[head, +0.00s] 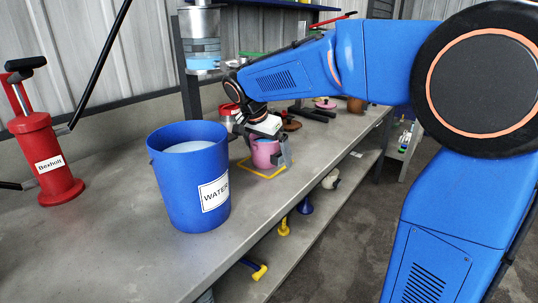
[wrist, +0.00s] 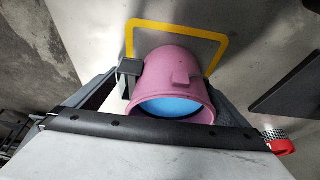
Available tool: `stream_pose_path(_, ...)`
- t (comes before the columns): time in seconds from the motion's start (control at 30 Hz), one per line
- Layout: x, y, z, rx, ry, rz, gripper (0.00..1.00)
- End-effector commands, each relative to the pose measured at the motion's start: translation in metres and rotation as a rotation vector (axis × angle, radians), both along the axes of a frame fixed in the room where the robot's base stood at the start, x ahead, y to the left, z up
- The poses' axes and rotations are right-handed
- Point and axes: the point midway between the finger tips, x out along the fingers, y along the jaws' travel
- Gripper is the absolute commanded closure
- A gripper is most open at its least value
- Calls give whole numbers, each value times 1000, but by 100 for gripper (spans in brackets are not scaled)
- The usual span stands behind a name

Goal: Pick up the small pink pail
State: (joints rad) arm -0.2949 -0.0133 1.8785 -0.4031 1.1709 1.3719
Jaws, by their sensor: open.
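The small pink pail (head: 265,153) stands upright on the grey bench, inside a yellow outlined square (head: 245,166). It shows large in the wrist view (wrist: 177,75), with blue contents (wrist: 175,106) inside it. My gripper (head: 272,148) is at the pail, with its jaws open. In the wrist view one finger (wrist: 129,77) is beside the pail's left side and the other is partly hidden at its right. I cannot tell whether either finger touches the pail.
A large blue bucket labelled WATER (head: 190,180) stands on the bench just left of the pail. A red Bexholt device (head: 45,160) is at the far left. A red can (head: 229,115) stands behind my gripper. The front of the bench (head: 120,260) is clear.

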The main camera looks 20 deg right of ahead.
Motion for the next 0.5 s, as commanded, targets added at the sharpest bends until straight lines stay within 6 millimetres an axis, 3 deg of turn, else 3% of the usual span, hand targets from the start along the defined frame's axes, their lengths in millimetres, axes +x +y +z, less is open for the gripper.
stream_pose_path(0.03,0,0,0,0,0,0,0)
stream_pose_path(0.2,0,0,0,0,0,0,41)
stream_pose_path(0.27,0,0,1,1,-1,0,53)
stream_pose_path(0.5,0,0,2,1,-1,-1,53)
